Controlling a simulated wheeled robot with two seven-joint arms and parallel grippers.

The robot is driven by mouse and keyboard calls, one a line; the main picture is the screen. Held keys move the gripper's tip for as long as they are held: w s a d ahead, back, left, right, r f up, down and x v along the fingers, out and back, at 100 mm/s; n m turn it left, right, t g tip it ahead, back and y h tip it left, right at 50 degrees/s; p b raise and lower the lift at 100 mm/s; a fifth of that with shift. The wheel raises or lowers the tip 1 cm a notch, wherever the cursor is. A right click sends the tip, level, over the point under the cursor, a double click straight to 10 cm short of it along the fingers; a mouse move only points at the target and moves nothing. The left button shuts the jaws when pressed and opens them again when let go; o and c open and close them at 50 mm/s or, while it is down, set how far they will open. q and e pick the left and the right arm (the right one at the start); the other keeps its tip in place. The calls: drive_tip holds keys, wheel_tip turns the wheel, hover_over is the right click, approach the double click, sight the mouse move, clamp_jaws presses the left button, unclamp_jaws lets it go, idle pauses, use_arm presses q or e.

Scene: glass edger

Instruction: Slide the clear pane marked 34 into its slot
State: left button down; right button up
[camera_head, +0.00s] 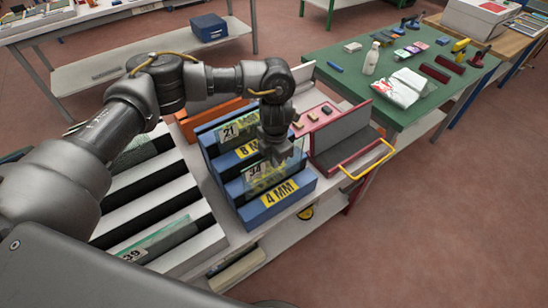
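The clear pane marked 34 (254,171) stands roughly upright at the blue rack (245,212), just behind the front block labelled 4 MM. Its lower edge is at that slot; I cannot tell how deep it sits. My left gripper (284,158) is at the pane's upper right part, fingers pointing down, and appears shut on it. The fingertips are small and partly merge with the glass. Another pane marked 21 (229,132) stands in the rack farther back, behind the 8 MM label (248,150). My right gripper is not in view.
A white slotted rack (205,240) at left holds a pane marked 39 (135,254). A red-framed grey machine (340,140) with a yellow handle (368,163) stands close right of the blue rack. A green table (335,52) with a bottle and tools is behind.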

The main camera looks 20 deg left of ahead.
sight(274, 178)
use_arm(q)
drive_tip(key=shift+f+b, duration=2.4)
drive_tip(key=shift+f, duration=0.65)
drive_tip(key=shift+f+b, duration=0.35)
drive_tip(key=shift+f, duration=0.05)
drive_tip(key=c, duration=1.6)
unclamp_jaws()
drive_tip(key=shift+o, duration=0.2)
wheel_tip(274, 178, up, 11)
drive_tip(key=shift+d+f+b, duration=0.1)
drive_tip(key=shift+b, duration=0.45)
